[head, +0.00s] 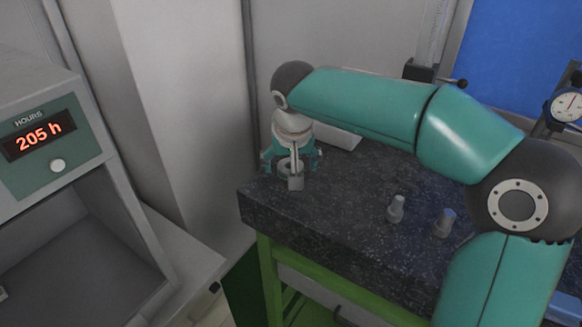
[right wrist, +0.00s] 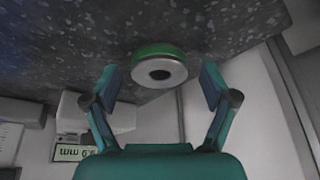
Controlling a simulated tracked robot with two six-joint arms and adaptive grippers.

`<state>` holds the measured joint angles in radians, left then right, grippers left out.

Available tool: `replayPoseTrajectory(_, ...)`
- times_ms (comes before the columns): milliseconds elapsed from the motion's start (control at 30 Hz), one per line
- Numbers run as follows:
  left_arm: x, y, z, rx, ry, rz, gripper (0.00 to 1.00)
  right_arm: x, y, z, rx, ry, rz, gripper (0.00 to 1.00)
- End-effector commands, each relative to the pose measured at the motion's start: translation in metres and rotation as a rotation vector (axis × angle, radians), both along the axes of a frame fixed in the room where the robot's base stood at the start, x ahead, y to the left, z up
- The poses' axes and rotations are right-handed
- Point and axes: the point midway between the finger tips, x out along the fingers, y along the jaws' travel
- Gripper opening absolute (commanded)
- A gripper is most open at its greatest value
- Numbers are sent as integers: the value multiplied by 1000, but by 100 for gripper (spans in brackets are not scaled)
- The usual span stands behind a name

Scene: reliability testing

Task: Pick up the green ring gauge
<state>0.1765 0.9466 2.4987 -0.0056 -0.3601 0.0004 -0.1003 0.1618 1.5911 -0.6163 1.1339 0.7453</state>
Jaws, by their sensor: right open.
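The green ring gauge (right wrist: 158,66) shows in the right wrist view as a short ring with a green band, a grey face and a dark centre hole. It is at the dark speckled stone surface. My right gripper (right wrist: 161,84) is open, with one finger on each side of the ring and a visible gap on both sides. In the head view my right gripper (head: 291,163) is low over the far left corner of the stone plate (head: 345,205). The ring there is mostly hidden by the gripper. My left gripper is not in view.
Two small grey cylindrical pieces (head: 396,208) (head: 444,222) stand on the plate to the right. A white block (head: 338,137) lies behind the gripper. A dial gauge (head: 566,105) is at the far right. A cabinet with an hours display (head: 38,141) stands left, beyond a gap.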

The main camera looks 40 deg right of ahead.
Motion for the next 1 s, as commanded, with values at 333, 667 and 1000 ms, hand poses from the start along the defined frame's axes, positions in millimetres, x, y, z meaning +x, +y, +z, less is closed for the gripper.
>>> replayPoseTrajectory(333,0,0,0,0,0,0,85,0,0,0,0,0,0,51)
replayPoseTrajectory(667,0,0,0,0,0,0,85,0,0,2,-1,-3,0,7)
replayPoseTrajectory(1000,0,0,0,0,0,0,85,1,0,8,0,-4,1,7)
